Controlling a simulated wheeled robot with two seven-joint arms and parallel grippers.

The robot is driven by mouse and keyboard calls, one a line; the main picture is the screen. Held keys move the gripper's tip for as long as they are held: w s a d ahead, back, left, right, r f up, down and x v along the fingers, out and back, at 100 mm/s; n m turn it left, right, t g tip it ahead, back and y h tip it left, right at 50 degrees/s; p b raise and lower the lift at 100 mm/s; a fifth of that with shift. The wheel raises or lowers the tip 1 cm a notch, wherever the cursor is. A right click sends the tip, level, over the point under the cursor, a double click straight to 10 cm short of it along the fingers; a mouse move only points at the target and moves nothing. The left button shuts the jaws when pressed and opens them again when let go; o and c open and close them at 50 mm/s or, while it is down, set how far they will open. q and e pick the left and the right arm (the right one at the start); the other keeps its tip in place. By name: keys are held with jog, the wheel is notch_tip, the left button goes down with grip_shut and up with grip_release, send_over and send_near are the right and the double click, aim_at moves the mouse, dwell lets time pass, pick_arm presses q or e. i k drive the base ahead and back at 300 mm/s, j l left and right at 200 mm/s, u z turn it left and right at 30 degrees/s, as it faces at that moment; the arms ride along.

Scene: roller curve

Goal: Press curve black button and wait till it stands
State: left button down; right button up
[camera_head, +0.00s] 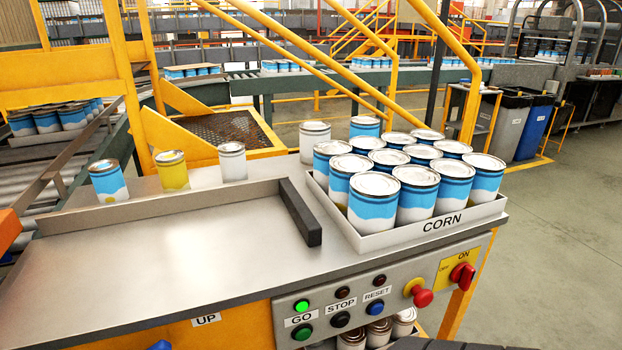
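The black button (340,320) sits on the grey control panel (394,271) on the front of the metal table, just below the STOP label (341,307). The green button (302,332) under the GO label is to its left, and the blue button (375,308) under the RESET label is to its right. The lamp above GO (301,305) glows bright green. The lamps above STOP (343,293) and RESET (379,280) are dark. Neither of my grippers can be made out in the head view, and nothing covers the black button.
A red knob (421,296) and a red ON switch (462,276) stick out right of the buttons. A white CORN tray (470,220) full of cans and a dark bar (300,212) are on the table above. The tabletop's left part is clear.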

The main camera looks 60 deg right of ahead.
aim_at(341, 321)
jog(key=k+l+z, duration=0.1)
jog(key=z, duration=2.25)
